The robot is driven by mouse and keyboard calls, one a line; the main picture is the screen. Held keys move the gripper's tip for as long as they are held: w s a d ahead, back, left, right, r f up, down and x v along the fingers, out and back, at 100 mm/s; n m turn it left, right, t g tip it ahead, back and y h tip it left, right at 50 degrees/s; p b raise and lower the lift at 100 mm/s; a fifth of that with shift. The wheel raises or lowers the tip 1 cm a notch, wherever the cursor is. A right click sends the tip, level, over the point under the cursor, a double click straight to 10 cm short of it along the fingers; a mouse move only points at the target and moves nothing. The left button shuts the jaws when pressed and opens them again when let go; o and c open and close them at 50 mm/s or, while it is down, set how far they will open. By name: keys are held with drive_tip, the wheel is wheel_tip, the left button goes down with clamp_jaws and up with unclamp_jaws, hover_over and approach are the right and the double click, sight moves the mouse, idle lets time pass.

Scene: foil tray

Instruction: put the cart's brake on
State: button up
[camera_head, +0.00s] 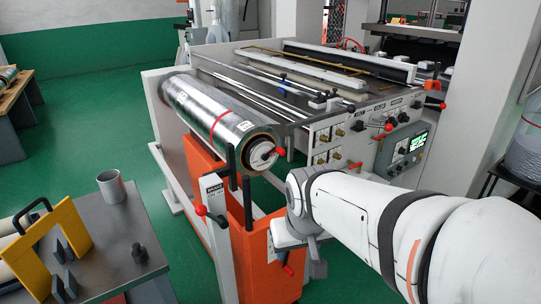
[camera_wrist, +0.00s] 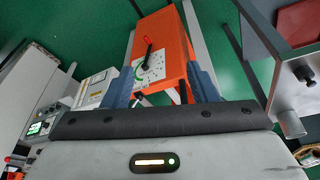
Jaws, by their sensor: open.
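The orange cart (camera_head: 262,268) stands below the foil roll in the head view. Its upper part fills the middle of the wrist view (camera_wrist: 178,27). A white plate (camera_wrist: 151,66) with a green arc is on the cart's face, carrying a short black lever with a red tip (camera_wrist: 147,45). In the head view a red-knobbed lever (camera_head: 288,269) shows beside my gripper, partly hidden by it. My gripper (camera_wrist: 160,72) is open and empty. Its two blue-grey fingers point toward the cart, one on each side of the plate in the picture. I see no contact with the lever.
A grey table (camera_head: 100,235) with a cup (camera_head: 111,186) is at left. Green floor between is clear.

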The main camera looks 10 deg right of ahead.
drive_tip(key=w+d+f+m+t+h+b, duration=0.1)
drive_tip(key=w+d+f+t+b, duration=0.25)
drive_tip(key=w, duration=0.55)
drive_tip(key=w+d+f+t+h+b, duration=0.1)
drive_tip(key=w+d+f+t+b, duration=0.1)
drive_tip(key=w+d+b, duration=0.45)
drive_tip(key=w+d+f+m+t+b, duration=0.1)
drive_tip(key=w+d+f+t, duration=0.15)
drive_tip(key=w, duration=0.85)
drive_tip(key=w+d+f+n+t+y+b, duration=0.2)
drive_tip(key=w+d+f+t+y+b, duration=0.35)
drive_tip(key=w+d+f+b, duration=0.4)
drive_tip(key=shift+t, duration=0.35)
drive_tip(key=w, duration=0.2)
drive_tip(key=w+a, duration=0.1)
drive_tip(key=w, duration=0.5)
drive_tip(key=shift+w+a+r, duration=0.1)
drive_tip(key=shift+w+a, duration=0.15)
drive_tip(key=shift+a, duration=0.15)
clamp_jaws()
